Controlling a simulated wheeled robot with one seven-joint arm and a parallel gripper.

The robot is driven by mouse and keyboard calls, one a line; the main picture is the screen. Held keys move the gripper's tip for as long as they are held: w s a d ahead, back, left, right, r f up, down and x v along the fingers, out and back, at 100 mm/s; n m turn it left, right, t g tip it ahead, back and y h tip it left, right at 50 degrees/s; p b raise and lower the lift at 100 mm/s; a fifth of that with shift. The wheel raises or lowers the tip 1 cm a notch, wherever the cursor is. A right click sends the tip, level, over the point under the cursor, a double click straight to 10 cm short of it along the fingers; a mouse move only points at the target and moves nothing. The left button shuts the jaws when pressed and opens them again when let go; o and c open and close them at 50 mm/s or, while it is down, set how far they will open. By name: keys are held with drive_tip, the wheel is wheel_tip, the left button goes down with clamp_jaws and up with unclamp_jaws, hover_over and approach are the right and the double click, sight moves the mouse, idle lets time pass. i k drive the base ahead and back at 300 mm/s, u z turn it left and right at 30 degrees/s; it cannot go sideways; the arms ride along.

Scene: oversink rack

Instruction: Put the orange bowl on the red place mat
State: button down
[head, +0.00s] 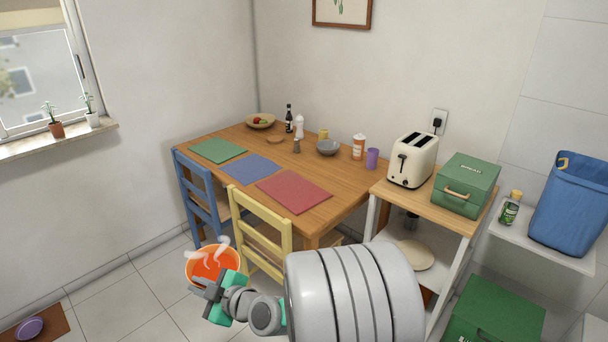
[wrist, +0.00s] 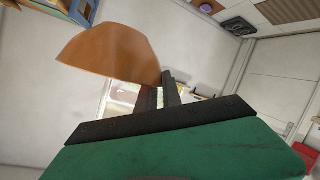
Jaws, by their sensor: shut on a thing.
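The orange bowl (head: 208,266) is held in the air by my gripper (head: 211,287), in front of the blue chair and left of the yellow chair. My gripper is shut on the bowl's rim. In the wrist view the bowl (wrist: 112,55) shows at the fingers (wrist: 160,92), with its outer side in sight. Some pale shapes show at the bowl's far rim in the head view; I cannot tell what they are. The red place mat (head: 293,191) lies flat and bare on the wooden table, at the near right part, beyond the yellow chair.
A blue chair (head: 196,195) and a yellow chair (head: 259,235) stand along the table's (head: 345,193) near side. Blue (head: 251,168) and green (head: 218,150) mats lie left of the red one. A toaster shelf (head: 425,197) stands right.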

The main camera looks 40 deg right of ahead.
sight(293, 189)
drive_tip(key=z, duration=0.2)
drive_tip(key=i, duration=1.55)
drive_tip(key=z, duration=0.2)
